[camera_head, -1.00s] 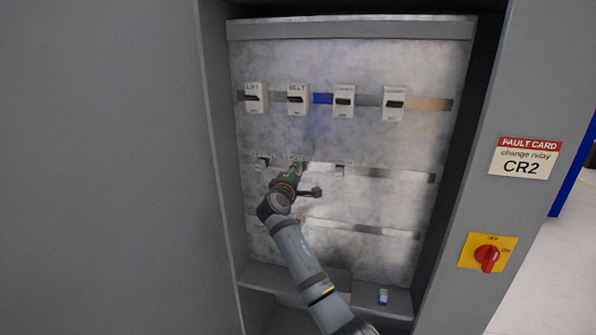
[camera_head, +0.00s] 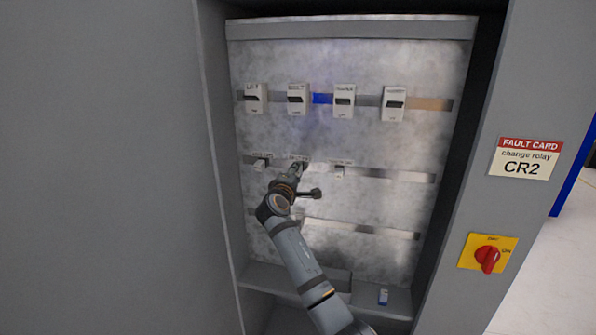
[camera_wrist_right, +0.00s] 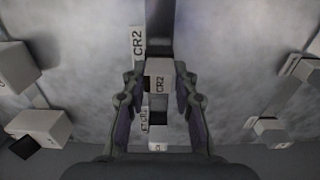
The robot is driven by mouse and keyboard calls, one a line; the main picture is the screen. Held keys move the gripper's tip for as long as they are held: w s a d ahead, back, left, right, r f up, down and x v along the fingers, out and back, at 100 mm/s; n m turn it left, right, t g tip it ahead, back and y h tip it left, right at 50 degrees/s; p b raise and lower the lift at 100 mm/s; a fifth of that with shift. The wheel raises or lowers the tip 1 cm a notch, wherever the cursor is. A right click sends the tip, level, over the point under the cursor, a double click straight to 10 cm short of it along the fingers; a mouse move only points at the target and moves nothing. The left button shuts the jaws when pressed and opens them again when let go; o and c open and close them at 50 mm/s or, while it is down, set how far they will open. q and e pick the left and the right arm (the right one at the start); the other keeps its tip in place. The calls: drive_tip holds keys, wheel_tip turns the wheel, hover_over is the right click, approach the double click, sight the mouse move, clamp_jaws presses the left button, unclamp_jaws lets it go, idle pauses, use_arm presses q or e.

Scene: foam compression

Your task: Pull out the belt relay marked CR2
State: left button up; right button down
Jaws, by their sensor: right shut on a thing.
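The relay marked CR2 (camera_wrist_right: 160,78) is a pale block in the middle of the right wrist view, below a CR2 label (camera_wrist_right: 138,43) on the panel. My right gripper (camera_wrist_right: 160,90) has a finger on each side of it and is shut on it. In the head view my right gripper (camera_head: 296,172) is at the middle position of the second rail and hides most of the relay. I cannot tell whether the relay is still seated in its socket. My left gripper is not in view.
Neighbouring relays stand to the left (camera_head: 261,164) and right (camera_head: 339,170) on the same rail. Several breakers line the top rail. A fault card (camera_head: 524,158) and red switch (camera_head: 487,258) are on the right frame.

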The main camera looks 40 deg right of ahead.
drive_tip(key=shift+s+a, duration=0.4)
drive_tip(key=shift+a, duration=0.15)
drive_tip(key=shift+p+v, duration=0.6)
drive_tip(key=shift+v, duration=1.95)
